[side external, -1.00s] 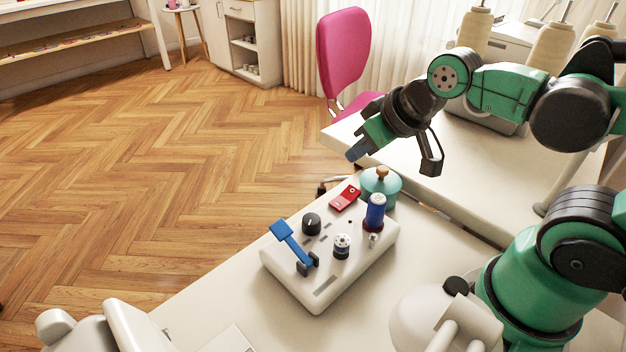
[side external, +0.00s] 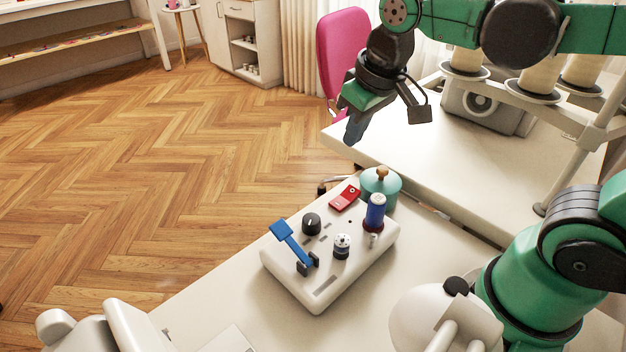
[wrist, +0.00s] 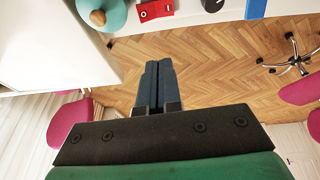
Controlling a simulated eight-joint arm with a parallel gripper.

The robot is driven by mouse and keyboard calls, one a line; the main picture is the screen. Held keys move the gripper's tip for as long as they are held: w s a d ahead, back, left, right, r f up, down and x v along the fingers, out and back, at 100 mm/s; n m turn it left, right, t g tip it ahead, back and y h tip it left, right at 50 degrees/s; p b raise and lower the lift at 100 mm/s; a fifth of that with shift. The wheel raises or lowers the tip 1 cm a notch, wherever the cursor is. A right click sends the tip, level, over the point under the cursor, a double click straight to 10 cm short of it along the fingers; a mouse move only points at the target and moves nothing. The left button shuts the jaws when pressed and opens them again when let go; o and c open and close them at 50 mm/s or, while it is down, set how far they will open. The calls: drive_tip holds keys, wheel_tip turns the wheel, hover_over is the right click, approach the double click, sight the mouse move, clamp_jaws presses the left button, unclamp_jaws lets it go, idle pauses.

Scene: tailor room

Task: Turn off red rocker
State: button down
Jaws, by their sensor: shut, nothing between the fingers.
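The red rocker (side external: 345,197) sits at the far end of a white control box (side external: 293,290). It also shows at the top of the wrist view as a red block with a small white mark (wrist: 156,10). My gripper (side external: 352,134) is in the air above and beyond the rocker, apart from it, with its fingers pointing down. In the wrist view my gripper's fingers (wrist: 157,68) lie side by side, closed together and empty, with the wooden floor behind them.
A teal pot with a wooden knob (side external: 381,183) stands beside the rocker. The box also carries a blue lever (side external: 290,244), a black knob (side external: 311,224) and a blue spool-like part (side external: 375,209). A second white table (side external: 440,160) and a pink chair (side external: 340,55) stand behind.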

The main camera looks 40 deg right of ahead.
sight(352, 193)
drive_tip(key=r+g, duration=0.1)
drive_tip(key=w+r+g+h, duration=0.1)
drive_tip(key=g, duration=0.1)
drive_tip(key=shift+w+a+r+g, duration=0.1)
drive_tip(key=shift+w+r+g, duration=0.05)
drive_tip(key=shift+r+g, duration=0.2)
drive_tip(key=f, duration=0.4)
drive_tip(key=d+f, duration=0.1)
drive_tip(key=f, duration=0.4)
drive_tip(key=d+f, duration=0.1)
drive_tip(key=f, duration=0.3)
drive_tip(key=shift+d+f, duration=0.1)
drive_tip(key=shift+f, duration=0.3)
drive_tip(key=shift+d+f, duration=0.1)
drive_tip(key=shift+f, duration=0.1)
